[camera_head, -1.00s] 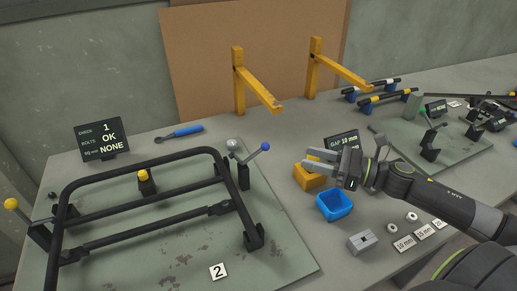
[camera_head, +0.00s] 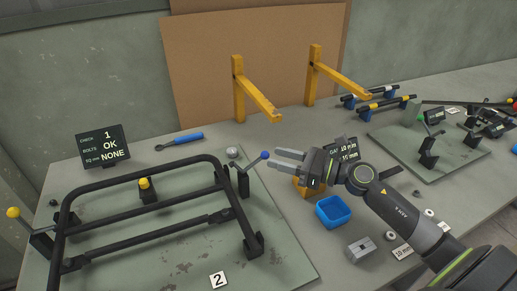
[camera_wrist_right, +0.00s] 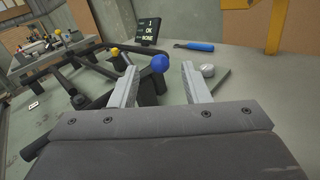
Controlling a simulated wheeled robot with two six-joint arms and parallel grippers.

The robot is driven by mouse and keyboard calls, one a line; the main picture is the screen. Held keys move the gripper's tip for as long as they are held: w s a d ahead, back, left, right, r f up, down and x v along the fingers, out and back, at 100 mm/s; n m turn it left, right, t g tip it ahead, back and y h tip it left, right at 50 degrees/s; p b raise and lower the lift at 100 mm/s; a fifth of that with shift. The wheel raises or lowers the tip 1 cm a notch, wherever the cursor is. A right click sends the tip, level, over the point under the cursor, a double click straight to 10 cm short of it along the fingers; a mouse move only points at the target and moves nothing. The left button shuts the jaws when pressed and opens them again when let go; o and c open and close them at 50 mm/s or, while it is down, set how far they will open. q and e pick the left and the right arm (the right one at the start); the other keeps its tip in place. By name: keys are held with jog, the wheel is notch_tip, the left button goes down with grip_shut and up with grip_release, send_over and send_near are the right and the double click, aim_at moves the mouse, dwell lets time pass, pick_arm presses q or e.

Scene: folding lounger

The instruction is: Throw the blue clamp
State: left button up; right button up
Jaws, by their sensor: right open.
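The blue clamp is a dark lever with a blue ball knob (camera_head: 265,155) at the right end of the black tube frame (camera_head: 150,236). Its lever rises to the right from a dark block (camera_head: 243,183). My right gripper (camera_head: 282,162) is open just right of the blue knob, fingers pointing left toward it. In the right wrist view the blue knob (camera_wrist_right: 160,63) shows between and beyond the two open fingers (camera_wrist_right: 160,80); I see no contact. My left gripper is not in view.
Yellow-knobbed clamps (camera_head: 144,183) stand at the frame's middle and left. A blue bin (camera_head: 333,211) and an orange bin (camera_head: 301,188) stand below my right arm. A check display (camera_head: 102,146) and a blue-handled tool (camera_head: 188,136) are behind the frame. A grey block (camera_head: 360,249) lies at front right.

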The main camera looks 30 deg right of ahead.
aim_at(265, 154)
jog(key=p+x, duration=0.1)
jog(key=x, duration=0.3)
jog(key=shift+w+a+r+p, duration=0.1)
jog(key=shift+w+a+p, duration=0.15)
jog(key=shift+p, duration=0.05)
jog(key=shift+x, duration=0.9)
jog(key=shift+c, duration=0.4)
grip_shut()
